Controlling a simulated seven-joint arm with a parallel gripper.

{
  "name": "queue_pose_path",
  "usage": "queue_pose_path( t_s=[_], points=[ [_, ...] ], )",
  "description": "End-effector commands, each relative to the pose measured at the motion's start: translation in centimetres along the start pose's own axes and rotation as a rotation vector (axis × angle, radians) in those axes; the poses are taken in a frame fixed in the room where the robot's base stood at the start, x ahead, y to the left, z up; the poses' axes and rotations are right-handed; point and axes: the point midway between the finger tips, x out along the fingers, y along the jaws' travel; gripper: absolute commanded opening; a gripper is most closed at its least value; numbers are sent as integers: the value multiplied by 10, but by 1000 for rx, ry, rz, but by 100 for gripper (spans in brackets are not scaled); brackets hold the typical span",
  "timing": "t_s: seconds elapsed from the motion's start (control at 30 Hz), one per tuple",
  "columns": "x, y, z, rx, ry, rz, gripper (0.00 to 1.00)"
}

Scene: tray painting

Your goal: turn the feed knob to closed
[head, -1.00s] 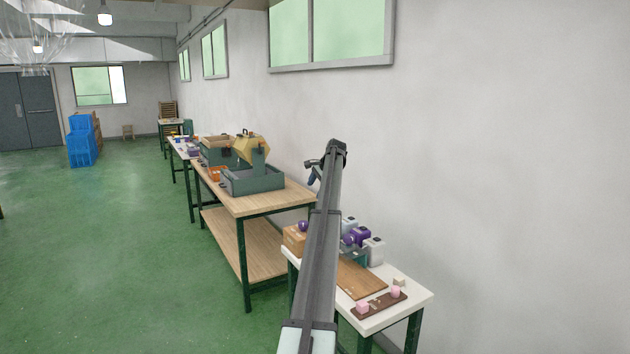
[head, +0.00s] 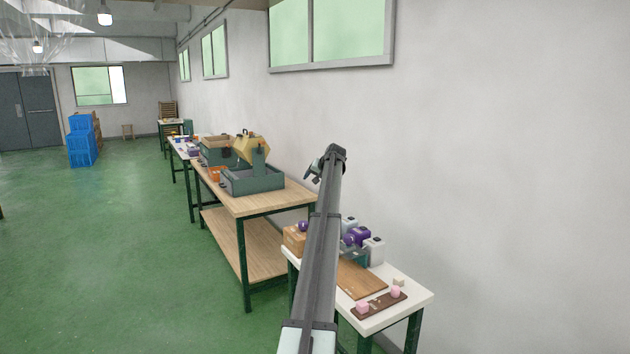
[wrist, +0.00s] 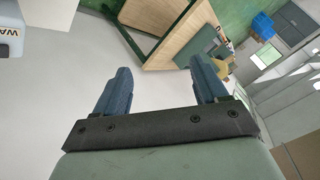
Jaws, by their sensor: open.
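I cannot make out the feed knob in either view. A grey-green machine (head: 258,181) with a tan many-sided drum (head: 250,148) stands on a wooden-topped table (head: 240,207) left of my arm. My gripper (head: 310,175) is at the far end of my raised arm, in front of the wall and right of the machine. In the wrist view my gripper (wrist: 162,66) shows two blue-grey fingers spread wide, with nothing between them. The wooden table (wrist: 187,35) and the tan drum (wrist: 222,69) lie beyond the fingers, small and turned.
Blue crates (head: 82,150) stand on open green floor.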

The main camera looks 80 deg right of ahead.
Motion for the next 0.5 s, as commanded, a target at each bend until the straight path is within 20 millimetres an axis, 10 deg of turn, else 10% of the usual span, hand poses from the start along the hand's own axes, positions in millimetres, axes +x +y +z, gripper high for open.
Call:
queue_pose_path(
  t_s=[0.5],
  points=[
    [-4,-2,1,-173,84,-16,72]
  ],
)
